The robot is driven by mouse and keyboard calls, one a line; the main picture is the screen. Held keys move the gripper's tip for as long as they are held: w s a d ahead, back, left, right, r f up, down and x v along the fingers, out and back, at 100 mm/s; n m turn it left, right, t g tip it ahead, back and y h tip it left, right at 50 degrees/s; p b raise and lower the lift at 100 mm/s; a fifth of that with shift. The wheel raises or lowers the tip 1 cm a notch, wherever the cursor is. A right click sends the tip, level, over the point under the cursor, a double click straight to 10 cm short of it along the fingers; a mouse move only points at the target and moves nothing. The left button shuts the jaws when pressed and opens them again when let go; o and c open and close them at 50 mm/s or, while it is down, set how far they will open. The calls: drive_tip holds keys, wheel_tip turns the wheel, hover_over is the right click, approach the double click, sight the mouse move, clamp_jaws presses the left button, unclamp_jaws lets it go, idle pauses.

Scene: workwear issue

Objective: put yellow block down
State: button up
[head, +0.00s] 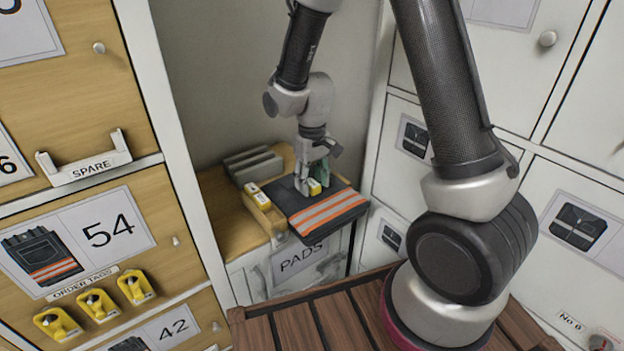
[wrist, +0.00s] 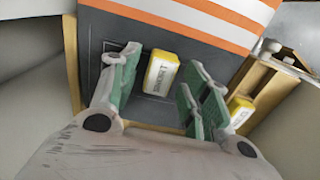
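A yellow block (head: 314,187) with a white printed label lies, as far as I can tell, on a folded dark garment (head: 325,215) with orange and silver stripes. In the wrist view the yellow block (wrist: 161,73) is between the green-padded fingers of my gripper (wrist: 163,95), with a gap showing on each side. My gripper (head: 317,174) is open around it, low over the garment, in the head view. I cannot tell the exact height of the fingertips above the cloth.
A second yellow block (head: 258,197) sits in a wooden holder left of the garment. Grey dividers (head: 252,165) stand behind. A front reads PADS (head: 300,258). Yellow order tags (head: 97,303) hang on the left cabinet. White lockers (head: 560,190) close in the right.

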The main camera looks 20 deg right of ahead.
sight(312, 183)
wheel_tip(312, 183, up, 12)
drive_tip(key=s+d+r+m+t, duration=0.2)
drive_tip(key=s+d+r, duration=0.7)
drive_tip(key=r, duration=0.1)
drive_tip(key=s+d+r+t, duration=0.1)
drive_tip(key=s+d, duration=0.1)
drive_tip(key=s, duration=0.4)
drive_tip(key=s+d+r+m+t, duration=0.1)
drive_tip(key=s+d+r, duration=0.1)
drive_tip(key=s, duration=0.4)
drive_tip(key=shift+s+d+r+m, duration=0.15)
drive_tip(key=shift+d+r+m, duration=0.15)
drive_tip(key=shift+d, duration=0.5)
